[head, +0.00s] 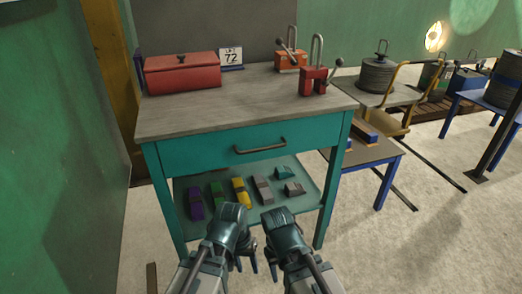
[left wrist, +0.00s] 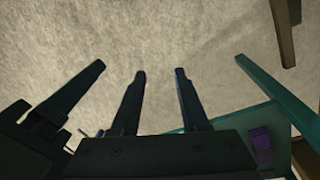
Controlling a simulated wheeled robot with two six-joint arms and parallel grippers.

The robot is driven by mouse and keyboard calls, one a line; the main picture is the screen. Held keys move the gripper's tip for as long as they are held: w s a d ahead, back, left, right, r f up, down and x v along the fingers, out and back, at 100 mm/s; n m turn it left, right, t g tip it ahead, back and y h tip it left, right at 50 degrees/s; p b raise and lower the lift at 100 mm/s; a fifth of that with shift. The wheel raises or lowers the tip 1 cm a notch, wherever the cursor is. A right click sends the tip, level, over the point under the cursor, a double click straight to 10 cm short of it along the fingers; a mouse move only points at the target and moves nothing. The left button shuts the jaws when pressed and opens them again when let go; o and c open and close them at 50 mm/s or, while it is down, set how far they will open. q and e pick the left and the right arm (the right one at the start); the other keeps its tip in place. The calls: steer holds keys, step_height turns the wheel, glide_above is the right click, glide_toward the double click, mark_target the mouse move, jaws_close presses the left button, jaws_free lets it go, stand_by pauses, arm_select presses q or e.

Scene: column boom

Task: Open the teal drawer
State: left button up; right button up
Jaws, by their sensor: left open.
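The teal drawer (head: 210,154) is shut, its front flush under the wooden top of a teal table. A dark bar handle (head: 260,147) is fixed across the middle of the drawer front. My left gripper (head: 242,263) is low in front of the table, below the handle and apart from it. In the left wrist view its fingers (left wrist: 159,72) are spread with nothing between them. My right gripper (head: 272,270) is beside it on the right, pointing down, and its jaws are too hidden to judge.
A red box (head: 182,72), a number 72 sign (head: 231,57) and red clamp-like tools (head: 314,80) stand on the tabletop. Several coloured blocks lie on the teal lower shelf (head: 305,172). A green wall (head: 50,150) is close on the left. A low blue-legged table (head: 375,152) stands right.

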arm_select(q)
steer(key=w+d+r+n+t+h+p, duration=0.1)
steer(key=w+r+n+h+p, duration=0.35)
steer(key=r, duration=0.25)
steer(key=n+t+h+p, duration=0.55)
steer(key=n+t, duration=0.35)
steer(key=n, duration=0.2)
glide_toward(256, 150)
steer(key=shift+h, duration=0.4)
steer(key=b+x, duration=0.1)
steer(key=x, duration=0.3)
steer(key=b+x, duration=0.1)
steer(key=x, duration=0.2)
steer(key=b+x, duration=0.1)
steer(key=x, duration=0.3)
steer(key=shift+w+d+f, duration=0.1)
steer(key=shift+w+f, duration=0.15)
steer(key=shift+f, duration=0.05)
steer(key=shift+c, duration=0.3)
jaws_close()
steer(key=shift+g, duration=0.3)
